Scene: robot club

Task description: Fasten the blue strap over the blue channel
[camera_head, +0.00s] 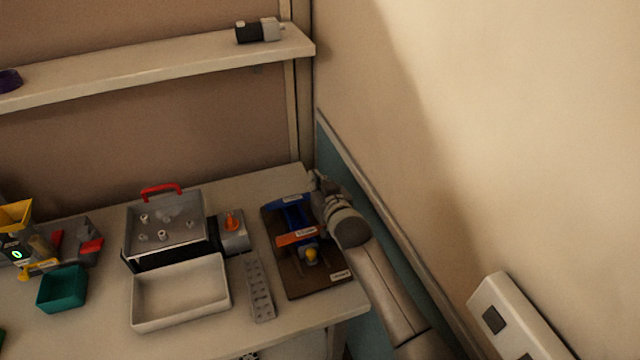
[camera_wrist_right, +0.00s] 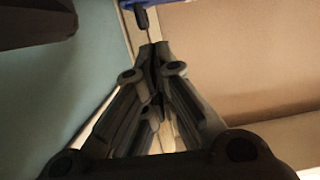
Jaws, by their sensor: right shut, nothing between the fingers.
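A brown board (camera_head: 309,275) lies at the right end of the table. A blue channel (camera_head: 291,217) runs along its far part, with a small label at its far end. An orange labelled strap (camera_head: 297,237) lies across the middle of the board, with a yellow knob (camera_head: 311,254) just in front. My right gripper (camera_head: 316,182) is at the board's far right edge, beside the blue parts. In the right wrist view its fingers (camera_wrist_right: 155,48) are together and empty, with a blue piece (camera_wrist_right: 138,3) beyond the tips. I cannot tell the blue strap apart from the channel. My left gripper is out of view.
Left of the board are a grey perforated bar (camera_head: 258,290), an open case (camera_head: 180,322) with a red handle, a grey block with an orange knob (camera_head: 232,222) and a green bin (camera_head: 62,289). The wall stands close on the right. A shelf (camera_head: 150,72) runs above.

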